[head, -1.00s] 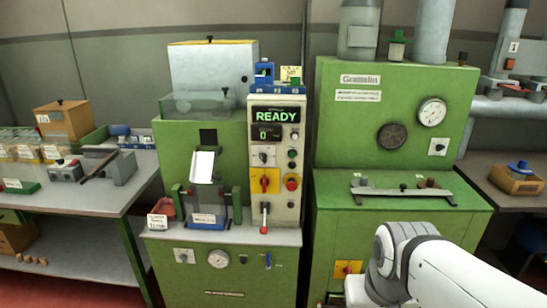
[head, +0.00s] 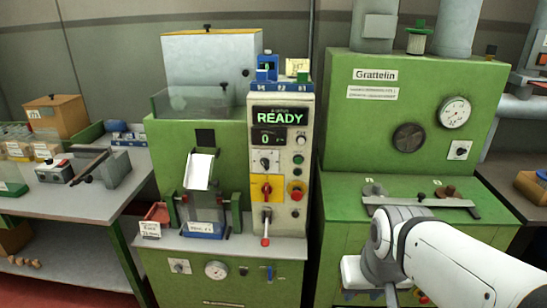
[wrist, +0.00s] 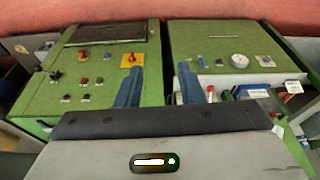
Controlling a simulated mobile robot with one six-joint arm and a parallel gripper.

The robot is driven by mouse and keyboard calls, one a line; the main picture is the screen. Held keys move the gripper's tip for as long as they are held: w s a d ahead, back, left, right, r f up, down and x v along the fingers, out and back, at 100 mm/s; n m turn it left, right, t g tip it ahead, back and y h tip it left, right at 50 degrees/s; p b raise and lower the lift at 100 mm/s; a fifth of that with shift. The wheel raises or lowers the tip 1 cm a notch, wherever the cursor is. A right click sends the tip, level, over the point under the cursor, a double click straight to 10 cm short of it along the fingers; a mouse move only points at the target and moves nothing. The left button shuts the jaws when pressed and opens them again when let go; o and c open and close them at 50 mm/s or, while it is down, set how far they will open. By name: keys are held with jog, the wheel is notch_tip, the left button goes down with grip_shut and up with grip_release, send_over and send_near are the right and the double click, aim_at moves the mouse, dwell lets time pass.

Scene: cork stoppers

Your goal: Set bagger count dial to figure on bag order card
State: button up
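The bagger's control panel (head: 281,165) is a cream upright box with a lit READY display (head: 279,117). A smaller window (head: 268,137) below reads 0. A black knob on a light plate (head: 265,163) sits under that window, its marks too small to read. I cannot tell which card is the bag order card: a small pale yellow card (head: 297,67) stands on top of the panel, and a white card (head: 150,229) stands at the bench's left front. My gripper (wrist: 160,70) is open and empty, its two blue fingers apart. It is well away from the knob.
A red switch on a yellow plate (head: 266,188), a red button (head: 297,192) and a red-tipped lever (head: 265,225) share the panel. A green Grattelin machine (head: 413,110) stands to the right, behind my arm. A cluttered side table (head: 85,205) is on the left.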

jog(key=w+a+r+n+t+y+b, duration=0.15)
jog(key=w+a+t, duration=0.35)
jog(key=w, duration=0.7)
jog(key=w+a+f+n+t+y, duration=0.1)
jog(key=w+a+n+t, duration=0.15)
jog(key=w+a, duration=0.7)
jog(key=n+t+h+b, duration=0.1)
jog(key=t+h, duration=0.2)
jog(key=t, duration=0.4)
send_near(263, 164)
jog(key=shift+t, duration=0.25)
jog(key=w, duration=0.8)
jog(key=shift+w+d+f+p, duration=0.2)
jog(key=shift+w+f+p, duration=0.1)
jog(key=shift+p, duration=0.1)
jog(key=shift+a+r, duration=0.1)
grip_shut()
